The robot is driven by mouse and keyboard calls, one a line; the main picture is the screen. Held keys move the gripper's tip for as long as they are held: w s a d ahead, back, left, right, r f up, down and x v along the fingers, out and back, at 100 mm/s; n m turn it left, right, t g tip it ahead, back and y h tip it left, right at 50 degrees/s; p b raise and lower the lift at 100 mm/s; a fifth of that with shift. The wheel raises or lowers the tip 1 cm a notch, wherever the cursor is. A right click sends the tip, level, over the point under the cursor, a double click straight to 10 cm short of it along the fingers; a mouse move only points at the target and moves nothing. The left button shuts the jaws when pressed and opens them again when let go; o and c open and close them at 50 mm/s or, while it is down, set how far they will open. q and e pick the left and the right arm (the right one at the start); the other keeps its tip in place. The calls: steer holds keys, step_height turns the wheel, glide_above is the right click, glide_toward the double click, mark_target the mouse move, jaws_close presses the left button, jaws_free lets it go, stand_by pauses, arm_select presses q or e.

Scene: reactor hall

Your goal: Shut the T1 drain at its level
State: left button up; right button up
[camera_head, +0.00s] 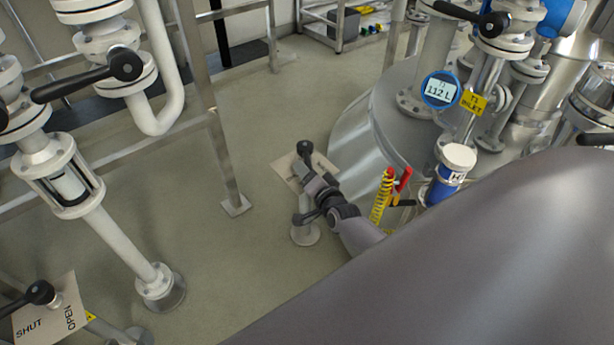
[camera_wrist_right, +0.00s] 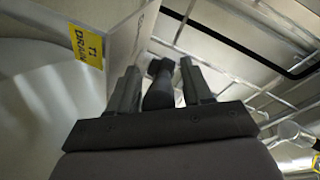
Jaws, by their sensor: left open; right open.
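The T1 drain valve shows in the head view as a black lever with a round knob (camera_head: 304,148) above a pale plate (camera_head: 290,165) on a short post. My right gripper (camera_head: 312,184) is at this lever, partly hiding it. In the right wrist view my right gripper (camera_wrist_right: 158,76) is open, with the black lever (camera_wrist_right: 159,92) between its fingers. A yellow T1 DRAIN tag (camera_wrist_right: 83,42) is on the left there. The round blue-rimmed T1 display (camera_head: 440,90) reads 112 L. The lettering on the drain's plate is unreadable. My left gripper is not seen.
The steel tank (camera_head: 375,130) stands just right of the drain. A yellow T1 INLET tag (camera_head: 473,101) hangs on its pipework. White pipes with black levers stand at left, with a SHUT/OPEN plate (camera_head: 50,312) at lower left. Open floor (camera_head: 230,265) lies between.

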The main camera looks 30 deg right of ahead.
jaws_close()
steer(key=shift+w+a+r+m+h+p, duration=0.15)
steer(key=shift+w+r+m+h+p, duration=0.15)
steer(key=shift+m+h+p, duration=0.1)
steer(key=shift+w+a+m+h, duration=0.1)
steer(key=shift+a+m+h, duration=0.1)
steer(key=shift+m+h, duration=0.15)
steer(key=shift+w+a+m+g+h+p, duration=0.25)
steer(key=shift+m+g+h+p, duration=0.1)
steer(key=shift+h, duration=0.2)
arm_select(q)
steer(key=shift+w+a+r+y, duration=0.1)
steer(key=shift+a+y, duration=0.05)
steer(key=shift+a, duration=0.4)
steer(key=shift+w+a+y, duration=0.1)
steer(key=shift+a+y, duration=0.05)
steer(key=shift+a, duration=0.35)
arm_select(e)
steer(key=shift+w+a+f+m+h, duration=0.2)
steer(key=shift+a+m+h, duration=0.1)
steer(key=shift+h, duration=0.2)
jaws_free()
arm_select(q)
steer(key=shift+r, duration=0.15)
